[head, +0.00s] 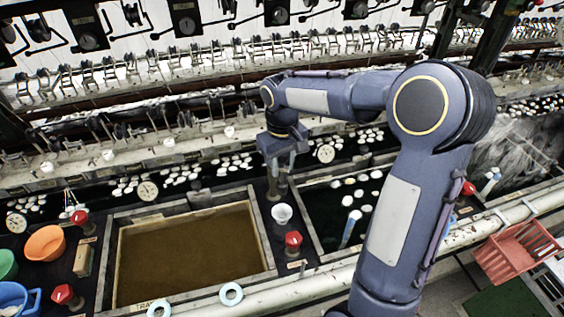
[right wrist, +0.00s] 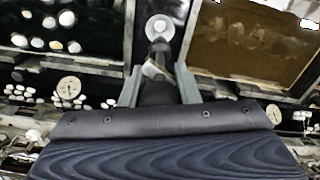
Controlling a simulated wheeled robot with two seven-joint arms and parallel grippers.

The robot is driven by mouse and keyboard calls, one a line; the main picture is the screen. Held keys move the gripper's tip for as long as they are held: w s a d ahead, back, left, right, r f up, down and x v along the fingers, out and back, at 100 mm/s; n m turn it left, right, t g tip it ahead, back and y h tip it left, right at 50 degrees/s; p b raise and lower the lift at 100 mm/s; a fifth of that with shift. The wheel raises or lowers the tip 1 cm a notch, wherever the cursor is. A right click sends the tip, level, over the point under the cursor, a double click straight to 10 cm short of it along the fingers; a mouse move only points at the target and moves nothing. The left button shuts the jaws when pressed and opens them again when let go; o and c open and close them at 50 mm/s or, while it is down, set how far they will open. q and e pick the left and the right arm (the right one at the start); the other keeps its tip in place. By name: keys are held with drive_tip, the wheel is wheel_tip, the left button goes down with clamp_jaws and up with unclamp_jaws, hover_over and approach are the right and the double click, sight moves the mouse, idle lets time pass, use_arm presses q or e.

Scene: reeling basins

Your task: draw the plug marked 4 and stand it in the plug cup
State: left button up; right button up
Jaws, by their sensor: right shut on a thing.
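My right gripper (head: 281,168) reaches over the dark ledge between the brown basin and the dark basin. In the right wrist view its two fingers (right wrist: 160,82) are shut on a dark grey plug (right wrist: 157,52) with a pale band. No number can be read on it. A small white cup (head: 282,213), which looks like the plug cup, stands on the ledge on the near side of the gripper. It also shows in the right wrist view (right wrist: 160,24), just beyond the plug's end. Whether the plug touches anything below is unclear. My left gripper is out of view.
The brown-water basin (head: 190,255) lies left of the ledge. The dark basin (head: 325,215) with white cocoons lies right. A red knob (head: 293,239) stands just nearer than the cup. Orange bowl (head: 45,243) and blue jug (head: 15,298) stand far left; a red crate (head: 515,250) is at right.

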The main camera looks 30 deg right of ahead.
sight(282, 193)
wheel_tip(282, 193, down, 7)
drive_tip(key=b, duration=0.5)
drive_tip(key=shift+f, duration=0.2)
drive_tip(key=shift+f+b, duration=0.45)
drive_tip(key=shift+f, duration=0.15)
idle(0.4)
drive_tip(key=shift+f, duration=0.2)
drive_tip(key=shift+f+b, duration=0.45)
drive_tip(key=shift+f, duration=0.15)
drive_tip(key=shift+f, duration=0.25)
idle(0.5)
drive_tip(key=shift+f+b, duration=0.5)
drive_tip(key=shift+f+b, duration=0.55)
drive_tip(key=shift+f, duration=0.2)
idle(0.6)
